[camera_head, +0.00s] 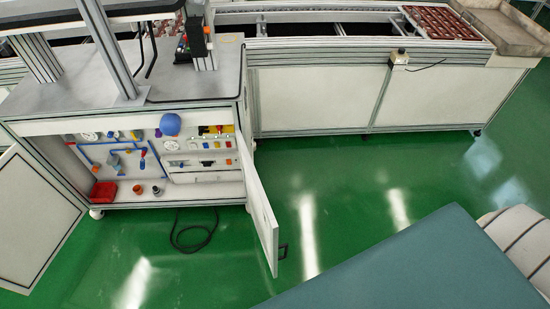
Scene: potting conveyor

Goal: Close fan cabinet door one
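An open cabinet (165,160) stands at the left under a grey worktop. Its right door (259,205) is swung out toward me, hinged at the cabinet's right front edge, with a black handle (282,252) near its free edge. Its left door (35,218) also stands wide open at the left edge of the picture. I cannot tell which of the two is door one. Neither of my grippers is in view.
Inside the cabinet are blue pipes, gauges, a blue ball (170,124) and a red bin (103,192). A black cable (193,233) lies on the green floor before it. A conveyor (330,85) with a tray (440,22) runs right.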

